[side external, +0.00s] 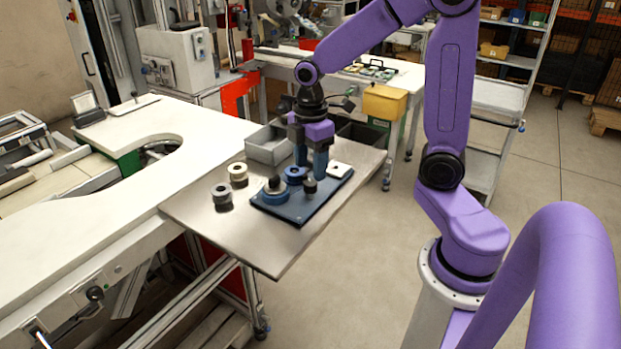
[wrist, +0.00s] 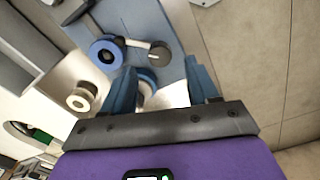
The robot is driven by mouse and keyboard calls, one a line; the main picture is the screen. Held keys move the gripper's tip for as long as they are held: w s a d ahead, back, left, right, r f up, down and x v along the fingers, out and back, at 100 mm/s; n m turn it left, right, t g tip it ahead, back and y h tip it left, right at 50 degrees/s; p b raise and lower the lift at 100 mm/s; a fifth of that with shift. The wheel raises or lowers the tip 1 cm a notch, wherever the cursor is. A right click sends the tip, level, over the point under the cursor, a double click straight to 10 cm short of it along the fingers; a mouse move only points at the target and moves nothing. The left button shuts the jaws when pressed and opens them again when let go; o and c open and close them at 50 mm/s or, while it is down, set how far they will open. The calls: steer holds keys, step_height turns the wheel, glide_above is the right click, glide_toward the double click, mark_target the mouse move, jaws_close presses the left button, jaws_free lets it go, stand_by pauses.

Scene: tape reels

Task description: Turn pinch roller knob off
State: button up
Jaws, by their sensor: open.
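A dark blue board (side external: 300,208) lies on the metal table and carries the deck parts. A small dark round knob (side external: 310,186) stands on it. A dark grey round piece with a pale bar beside it, likely this knob (wrist: 158,51), shows in the wrist view. A blue reel with a dark top (side external: 275,192) sits to the left, and another blue reel (side external: 294,174) sits behind. My gripper (side external: 311,172) points down over the board, open and empty. In the wrist view its fingertips (wrist: 160,70) are apart, with a blue round part (wrist: 148,78) partly hidden between them.
Grey bins (side external: 266,150) stand behind. A white block (side external: 340,170) sits at the board's right. The table's front area is clear.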

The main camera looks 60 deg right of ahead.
mark_target(311, 183)
steer(key=shift+f, duration=2.25)
steer(key=c, duration=1)
